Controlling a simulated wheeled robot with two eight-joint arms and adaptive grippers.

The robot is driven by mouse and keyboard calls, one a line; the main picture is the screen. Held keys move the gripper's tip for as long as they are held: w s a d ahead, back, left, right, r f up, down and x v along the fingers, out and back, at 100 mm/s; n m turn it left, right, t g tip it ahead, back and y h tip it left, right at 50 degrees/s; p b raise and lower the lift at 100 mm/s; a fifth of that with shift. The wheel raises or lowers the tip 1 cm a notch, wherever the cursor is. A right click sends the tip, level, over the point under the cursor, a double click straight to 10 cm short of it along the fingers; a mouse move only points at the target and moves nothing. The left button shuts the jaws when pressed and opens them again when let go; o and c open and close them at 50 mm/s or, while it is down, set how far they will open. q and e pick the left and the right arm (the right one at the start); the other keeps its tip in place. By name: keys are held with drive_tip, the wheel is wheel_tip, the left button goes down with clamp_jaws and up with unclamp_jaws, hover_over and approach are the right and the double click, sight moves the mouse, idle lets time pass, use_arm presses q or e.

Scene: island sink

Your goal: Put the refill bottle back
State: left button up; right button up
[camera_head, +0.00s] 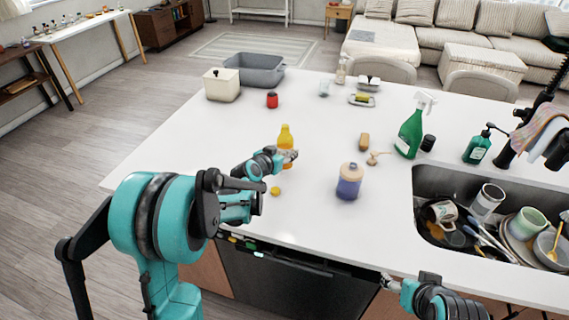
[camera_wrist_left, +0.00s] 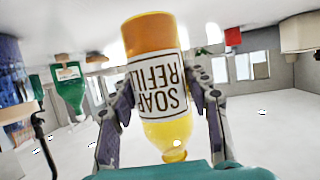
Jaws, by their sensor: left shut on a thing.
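The refill bottle (camera_head: 285,134) is yellow and orange with a white label reading SOAP REFILL. My left gripper (camera_head: 289,157) is shut on it over the left part of the island counter (camera_head: 215,142). In the left wrist view the refill bottle (camera_wrist_left: 154,72) fills the middle between the two fingers of my left gripper (camera_wrist_left: 165,95), its label facing the camera. The head view does not show clearly whether its base touches the counter. My right gripper (camera_head: 386,281) is low at the counter's front edge, away from the bottle; its jaws are too small to read.
A blue jar (camera_head: 349,187) with a wooden lid and a small yellow ball (camera_head: 275,190) stand near the bottle. A green spray bottle (camera_head: 410,135) is further right. The sink (camera_head: 426,180) holds dishes. A grey bin (camera_head: 257,72), cream canister (camera_head: 221,88) and red jar (camera_head: 272,100) stand at the back left.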

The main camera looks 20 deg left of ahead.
use_arm(q)
drive_tip(key=shift+a+f+b, duration=0.15)
drive_tip(key=shift+f+b, duration=0.75)
drive_tip(key=shift+f, duration=1.2)
drive_tip(key=shift+r, duration=0.1)
drive_tip(key=shift+f, duration=0.2)
drive_tip(key=o, duration=1.3)
drive_tip(key=shift+c, duration=0.2)
drive_tip(key=shift+r, duration=0.1)
